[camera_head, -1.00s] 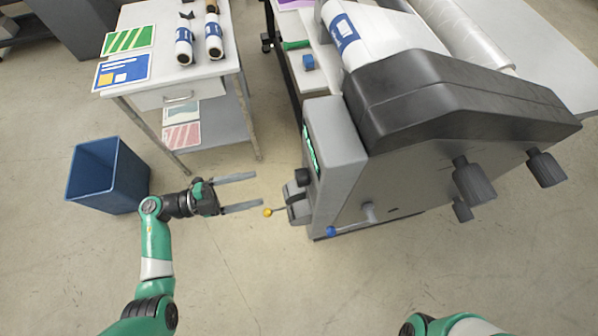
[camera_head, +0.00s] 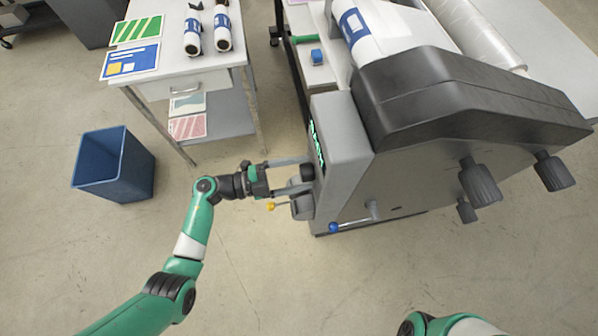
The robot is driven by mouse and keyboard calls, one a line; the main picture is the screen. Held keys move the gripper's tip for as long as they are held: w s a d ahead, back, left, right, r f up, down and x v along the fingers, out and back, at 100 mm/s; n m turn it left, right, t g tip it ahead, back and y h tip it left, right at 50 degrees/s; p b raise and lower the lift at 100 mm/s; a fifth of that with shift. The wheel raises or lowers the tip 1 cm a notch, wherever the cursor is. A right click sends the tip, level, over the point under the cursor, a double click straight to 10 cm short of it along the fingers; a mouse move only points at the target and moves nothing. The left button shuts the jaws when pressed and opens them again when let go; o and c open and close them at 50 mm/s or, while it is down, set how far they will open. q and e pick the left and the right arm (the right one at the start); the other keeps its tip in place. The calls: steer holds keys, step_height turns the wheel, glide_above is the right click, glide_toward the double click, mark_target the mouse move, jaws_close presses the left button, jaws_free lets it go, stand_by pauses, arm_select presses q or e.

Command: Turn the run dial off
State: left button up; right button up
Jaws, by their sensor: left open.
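The laminator (camera_head: 400,185) stands at the right, with a grey control box (camera_head: 341,130) and a lit green display on its left end. A black dial (camera_head: 307,172) sticks out low on that box; I take it for the run dial. My left gripper (camera_head: 309,173) is open and reaches in from the left. One finger lies on the far side of the dial and one on the near side. I cannot tell whether they touch it. The dial's marking is not readable. My right gripper is out of view; only part of that arm shows at the bottom.
A yellow-knobbed lever (camera_head: 271,206) and grey housing (camera_head: 302,207) sit just below the left gripper. A blue-knobbed crank (camera_head: 334,227) is on the laminator's side. A blue bin (camera_head: 114,165) and a white table (camera_head: 175,55) stand left. The floor in front is clear.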

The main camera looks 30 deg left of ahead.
arm_select(q)
steer(key=c, duration=1.4)
steer(key=shift+m, duration=0.4)
steer(key=m+b, duration=0.1)
steer(key=m, duration=0.2)
steer(key=shift+f+m+b, duration=0.15)
steer(key=shift+m+b, duration=1)
steer(key=shift+m, duration=1.35)
steer(key=o, duration=1.4)
